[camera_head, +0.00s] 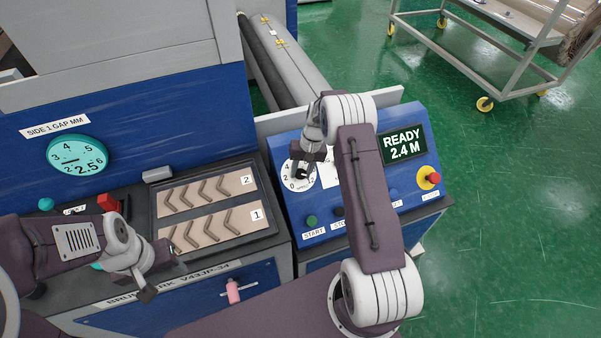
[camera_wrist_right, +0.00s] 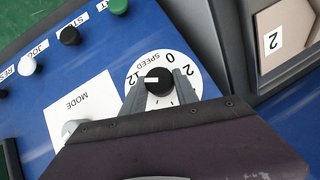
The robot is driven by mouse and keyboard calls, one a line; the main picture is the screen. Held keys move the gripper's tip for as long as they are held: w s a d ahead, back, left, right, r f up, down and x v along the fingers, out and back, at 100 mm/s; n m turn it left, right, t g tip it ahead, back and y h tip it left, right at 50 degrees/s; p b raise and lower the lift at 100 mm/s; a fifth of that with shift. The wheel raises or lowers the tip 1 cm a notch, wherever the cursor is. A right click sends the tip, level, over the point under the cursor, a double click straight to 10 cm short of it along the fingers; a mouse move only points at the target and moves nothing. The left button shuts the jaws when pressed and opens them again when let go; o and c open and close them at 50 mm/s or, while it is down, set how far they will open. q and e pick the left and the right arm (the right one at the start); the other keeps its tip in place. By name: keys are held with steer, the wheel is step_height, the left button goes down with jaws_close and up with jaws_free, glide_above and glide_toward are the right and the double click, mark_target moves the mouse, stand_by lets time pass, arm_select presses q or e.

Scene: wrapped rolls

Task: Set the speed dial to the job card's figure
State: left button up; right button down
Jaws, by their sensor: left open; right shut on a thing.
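The speed dial (camera_head: 289,183) is a white disc with figures on the sloping blue panel. The right wrist view shows its black knob (camera_wrist_right: 159,84) with a white mark lying on the side towards the figure 12; the exact reading is hard to tell. My right gripper (camera_head: 305,172) is shut on the knob, one finger on each side, as the right wrist view also shows (camera_wrist_right: 160,92). My left gripper (camera_head: 158,272) is open and empty above the front of the left machine. I cannot make out a job card with a speed figure.
A screen (camera_head: 404,147) reads READY 2.4 M. A red stop button (camera_head: 434,178) and a green start button (camera_head: 311,220) sit on the panel. A tray (camera_head: 214,247) of bent pieces lies left. A gap dial (camera_head: 77,155) is on the blue wall.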

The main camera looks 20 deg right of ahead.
steer(key=shift+w+d+m+t+y+b, duration=0.15)
steer(key=shift+m+t+y+b, duration=0.25)
steer(key=shift+m+y+b, duration=0.55)
steer(key=shift+r+m, duration=0.1)
steer(key=shift+m, duration=0.25)
steer(key=c, duration=0.9)
jaws_free()
steer(key=shift+c, duration=0.2)
steer(key=shift+s, duration=0.2)
steer(key=v, duration=0.9)
steer(key=shift+b, duration=0.4)
